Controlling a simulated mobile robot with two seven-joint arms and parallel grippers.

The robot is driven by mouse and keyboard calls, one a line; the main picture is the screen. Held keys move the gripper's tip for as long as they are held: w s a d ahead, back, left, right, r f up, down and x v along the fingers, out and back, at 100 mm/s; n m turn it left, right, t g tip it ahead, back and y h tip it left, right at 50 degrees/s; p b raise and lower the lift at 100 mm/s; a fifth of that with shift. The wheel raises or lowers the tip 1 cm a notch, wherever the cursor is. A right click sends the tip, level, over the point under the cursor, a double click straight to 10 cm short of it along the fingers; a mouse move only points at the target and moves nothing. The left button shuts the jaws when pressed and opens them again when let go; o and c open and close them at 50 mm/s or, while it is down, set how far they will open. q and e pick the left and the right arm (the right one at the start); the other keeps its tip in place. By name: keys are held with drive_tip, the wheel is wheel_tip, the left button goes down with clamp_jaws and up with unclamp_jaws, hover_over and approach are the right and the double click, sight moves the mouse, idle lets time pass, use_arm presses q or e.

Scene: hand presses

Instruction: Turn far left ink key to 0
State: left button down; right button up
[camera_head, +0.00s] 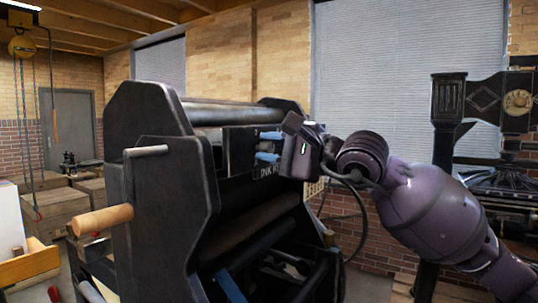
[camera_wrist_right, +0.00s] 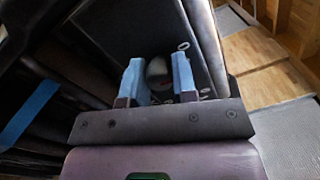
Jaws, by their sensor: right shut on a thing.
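The ink keys belong to the black hand press (camera_head: 155,190), on a panel marked with a partly hidden "INK K…" label (camera_head: 268,171). My right gripper (camera_head: 265,146) reaches this panel from the right, its two blue fingers one above the other in the head view. In the right wrist view the gripper (camera_wrist_right: 158,78) is shut on a small grey rounded ink key (camera_wrist_right: 157,70). I cannot tell which key in the row it is, nor its setting. The gripper hides most of the panel in the head view. My left gripper is not in view.
A wooden handle (camera_head: 102,219) sticks out from the press's left side. A cable hangs below my right wrist. Another dark press (camera_head: 480,160) stands at the right. Wooden crates (camera_head: 50,213) and a chain hoist (camera_head: 22,46) are at the left.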

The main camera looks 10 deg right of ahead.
drive_tip(key=shift+f+n, duration=0.1)
drive_tip(key=shift+n, duration=0.8)
drive_tip(key=shift+b, duration=0.3)
drive_tip(key=shift+n, duration=0.3)
drive_tip(key=o, duration=0.9)
drive_tip(key=v, duration=1)
drive_tip(key=shift+s+d, duration=0.25)
drive_tip(key=shift+d, duration=0.05)
